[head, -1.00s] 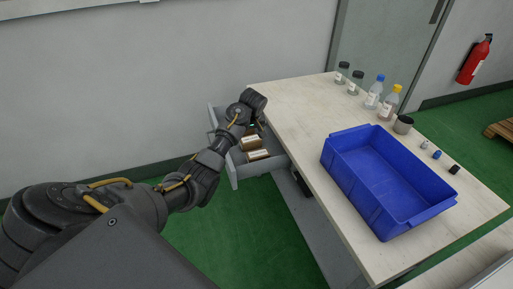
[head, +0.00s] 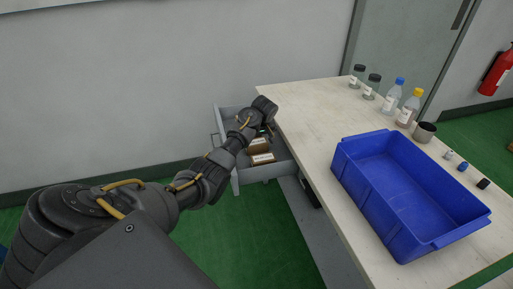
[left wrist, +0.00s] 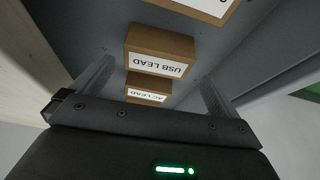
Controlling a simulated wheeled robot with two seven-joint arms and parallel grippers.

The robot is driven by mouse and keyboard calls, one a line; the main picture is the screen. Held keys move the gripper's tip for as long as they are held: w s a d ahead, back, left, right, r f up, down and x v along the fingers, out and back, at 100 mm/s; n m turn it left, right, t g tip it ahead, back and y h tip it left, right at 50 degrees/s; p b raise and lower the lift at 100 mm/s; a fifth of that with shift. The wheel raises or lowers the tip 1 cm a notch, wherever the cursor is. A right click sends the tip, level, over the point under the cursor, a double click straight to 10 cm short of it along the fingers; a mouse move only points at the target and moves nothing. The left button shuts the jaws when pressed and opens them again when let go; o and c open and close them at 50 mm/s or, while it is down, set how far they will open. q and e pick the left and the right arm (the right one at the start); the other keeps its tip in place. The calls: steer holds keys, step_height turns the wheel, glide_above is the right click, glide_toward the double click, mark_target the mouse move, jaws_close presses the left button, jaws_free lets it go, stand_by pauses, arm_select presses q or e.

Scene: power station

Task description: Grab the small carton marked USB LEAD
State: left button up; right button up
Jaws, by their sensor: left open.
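The small brown carton marked USB LEAD (left wrist: 158,52) lies in the open grey drawer, its white label upside down in the left wrist view. My left gripper (left wrist: 158,85) is open above the drawer, with its two fingers apart to either side of the cartons. A second carton, marked AC LEAD (left wrist: 148,88), sits close by, lower in that view and between the fingers. In the head view my left gripper (head: 264,122) hangs over the drawer (head: 285,170) and hides part of the contents. My right gripper does not show.
A third carton (left wrist: 205,8) is cut off at the top of the left wrist view.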

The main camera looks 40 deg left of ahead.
mark_target(256, 142)
arm_select(q)
steer(key=shift+w+a+f, duration=0.1)
steer(key=shift+a+f, duration=0.05)
steer(key=shift+f, duration=0.3)
steer(key=b+x, duration=0.1)
steer(key=x, duration=0.2)
steer(key=shift+w+a+f, duration=0.15)
steer(key=shift+w+f, duration=0.05)
steer(key=shift+w+a+f, duration=0.1)
steer(key=shift+a+f, duration=0.05)
steer(key=shift+f, duration=0.2)
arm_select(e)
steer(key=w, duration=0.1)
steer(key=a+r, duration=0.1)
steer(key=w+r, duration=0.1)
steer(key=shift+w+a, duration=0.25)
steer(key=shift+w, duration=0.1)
arm_select(q)
steer(key=c, duration=0.9)
steer(key=shift+o, duration=0.2)
steer(key=shift+r, duration=0.1)
